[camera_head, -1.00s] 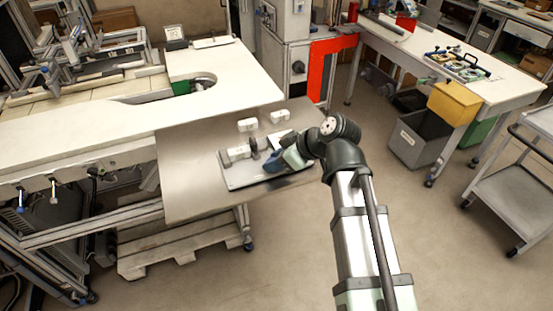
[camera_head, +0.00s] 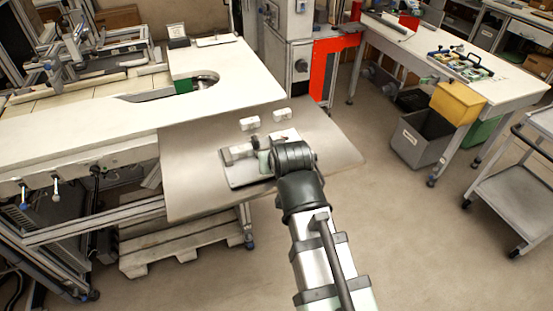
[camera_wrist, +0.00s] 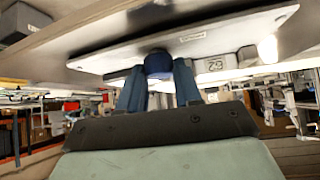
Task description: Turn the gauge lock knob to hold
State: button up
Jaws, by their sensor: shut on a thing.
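The gauge sits on a pale base plate (camera_head: 232,179) on the grey tabletop, with a light cylindrical part (camera_head: 236,154) on its left side. My arm and wrist cover the right part of the plate in the head view, so the knob and my fingertips are hidden there. In the wrist view, a round dark blue knob (camera_wrist: 158,61) sits at the face of a pale plate (camera_wrist: 225,30). My gripper (camera_wrist: 158,78) has one blue finger on each side of the knob and is shut on it. I cannot read the knob's setting.
Two small white blocks (camera_head: 249,123) (camera_head: 281,115) stand on the tabletop behind the gauge. The grey tabletop (camera_head: 190,195) is clear to the left and front. A small marked tag (camera_wrist: 214,64) shows beside the knob in the wrist view.

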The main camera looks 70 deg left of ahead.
jog(key=m+t, duration=0.2)
jog(key=m, duration=0.1)
jog(key=m+t+h, duration=0.1)
jog(key=shift+s+a, duration=0.2)
jog(key=shift+s, duration=0.05)
jog(key=shift+m+t+h, duration=0.7)
jog(key=shift+m+t, duration=0.3)
jog(key=shift+m, duration=0.6)
jog(key=o, duration=1)
jog(key=shift+o, duration=0.2)
jog(key=shift+s, duration=0.1)
jog(key=v, duration=1.3)
jog(key=shift+s+d+r, duration=0.2)
jog(key=shift+s+r, duration=0.05)
